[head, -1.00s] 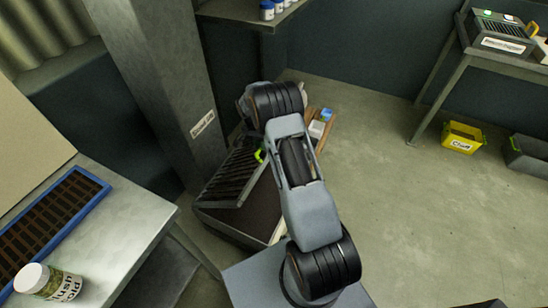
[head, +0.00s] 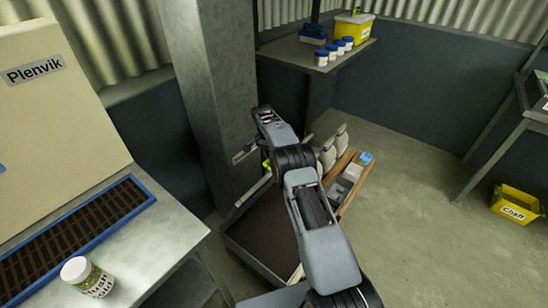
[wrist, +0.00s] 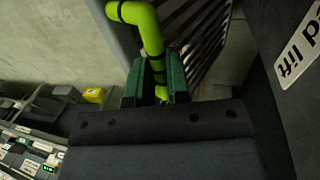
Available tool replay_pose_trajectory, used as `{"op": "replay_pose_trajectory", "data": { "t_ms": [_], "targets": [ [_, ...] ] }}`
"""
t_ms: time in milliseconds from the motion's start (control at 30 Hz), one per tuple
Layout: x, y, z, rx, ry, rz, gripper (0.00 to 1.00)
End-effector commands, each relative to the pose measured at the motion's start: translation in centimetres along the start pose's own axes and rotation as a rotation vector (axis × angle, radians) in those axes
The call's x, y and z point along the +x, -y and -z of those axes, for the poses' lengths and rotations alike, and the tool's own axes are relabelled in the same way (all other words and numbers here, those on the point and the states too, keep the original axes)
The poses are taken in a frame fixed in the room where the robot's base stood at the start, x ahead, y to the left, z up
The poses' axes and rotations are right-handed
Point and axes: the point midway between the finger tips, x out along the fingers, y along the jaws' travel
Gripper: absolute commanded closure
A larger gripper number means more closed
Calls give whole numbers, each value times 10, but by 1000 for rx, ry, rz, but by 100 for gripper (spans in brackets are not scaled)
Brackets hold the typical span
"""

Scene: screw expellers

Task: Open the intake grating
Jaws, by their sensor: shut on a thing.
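The intake grating (head: 253,190) is tilted up on its edge beside the grey column, seen nearly edge-on in the head view. Below it the intake box (head: 228,238) stands open with a dark interior. The grating's dark bars (wrist: 208,38) show behind the handle in the wrist view. The bright green bent handle (wrist: 148,28) runs down between the green finger pads of my gripper (wrist: 157,88), which is shut on it. The handle also shows in the head view (head: 267,165). My arm hides part of the box's right side.
The grey column (head: 205,90) stands close behind the grating. A bench with a blue-framed tray (head: 85,235) and a jar (head: 86,280) is at left. A shelf (head: 305,55) holds white tubs. A wooden pallet with sacks (head: 345,185) lies right of my arm. Open floor is at right.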

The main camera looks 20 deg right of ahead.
Motion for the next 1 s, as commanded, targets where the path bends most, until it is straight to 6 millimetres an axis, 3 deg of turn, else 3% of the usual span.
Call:
{"op": "replay_pose_trajectory", "data": {
  "t_ms": [33, 667, 700, 933, 1000],
  "targets": [
    [10, 4, -4, -4, 12, -5, 100],
    [10, 7, -3, -2, 15, -9, 100],
    [10, 7, -3, -2, 15, -10, 79],
    [6, 5, 0, 2, 11, -8, 58],
    [5, 4, 1, 3, 11, -8, 58]
  ]
}}
